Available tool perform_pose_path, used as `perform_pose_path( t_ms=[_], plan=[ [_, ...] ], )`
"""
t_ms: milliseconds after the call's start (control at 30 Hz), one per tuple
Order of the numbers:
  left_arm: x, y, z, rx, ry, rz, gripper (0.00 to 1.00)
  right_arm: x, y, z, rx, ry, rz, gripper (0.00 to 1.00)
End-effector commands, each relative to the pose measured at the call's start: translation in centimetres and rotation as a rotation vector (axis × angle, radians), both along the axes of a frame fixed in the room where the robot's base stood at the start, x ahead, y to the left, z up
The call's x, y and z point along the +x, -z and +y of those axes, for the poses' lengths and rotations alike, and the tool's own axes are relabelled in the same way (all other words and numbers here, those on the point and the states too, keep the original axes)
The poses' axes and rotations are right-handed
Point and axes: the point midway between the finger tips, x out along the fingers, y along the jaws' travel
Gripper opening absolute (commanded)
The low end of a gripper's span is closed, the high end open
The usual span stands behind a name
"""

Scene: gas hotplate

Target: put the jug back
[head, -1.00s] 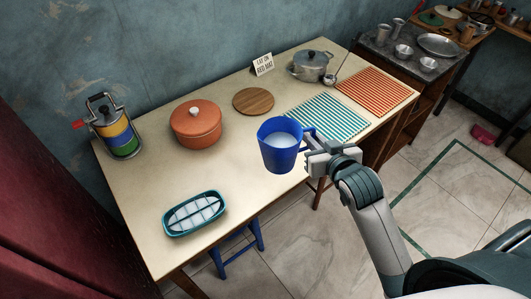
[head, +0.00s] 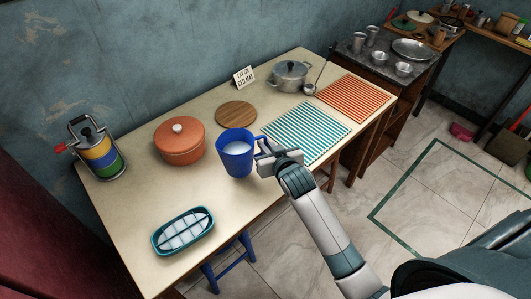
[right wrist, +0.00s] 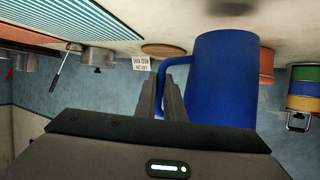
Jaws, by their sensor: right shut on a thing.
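The blue jug (head: 237,160), with white liquid in it, is upright over the front middle of the table. It also shows large and upside down in the right wrist view (right wrist: 222,80). My right gripper (head: 265,158) is shut on the jug's handle, to the right of its body; its fingers (right wrist: 162,98) show in the right wrist view. A shadow beyond the jug's base there suggests a small gap above the table, but I cannot tell surely. My left gripper is not in view.
Behind the jug are an orange lidded pot (head: 178,143) and a round wooden board (head: 236,115). Right are a teal-striped mat (head: 306,133), a red-striped mat (head: 357,97), a metal pot (head: 290,77) and a sign (head: 244,76). A teal tray (head: 183,232) lies front left.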

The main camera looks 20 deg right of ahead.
Motion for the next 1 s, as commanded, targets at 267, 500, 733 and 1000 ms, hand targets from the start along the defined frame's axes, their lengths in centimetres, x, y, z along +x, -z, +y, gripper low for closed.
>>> perform_pose_path(
  t_ms=[267,500,733,1000],
  plan=[
    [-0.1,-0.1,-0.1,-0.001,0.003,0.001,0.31,0.0,0.2,0.0,0.002,0.001,-0.002,0.00],
    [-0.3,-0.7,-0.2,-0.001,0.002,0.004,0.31,0.0,2.9,0.0,0.001,0.000,0.000,0.00],
    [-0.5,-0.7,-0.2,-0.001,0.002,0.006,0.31,0.0,3.8,0.0,0.002,-0.001,-0.005,0.00],
    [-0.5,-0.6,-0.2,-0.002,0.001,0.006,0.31,0.0,4.0,0.0,0.002,0.000,-0.004,0.00]
  ],
)
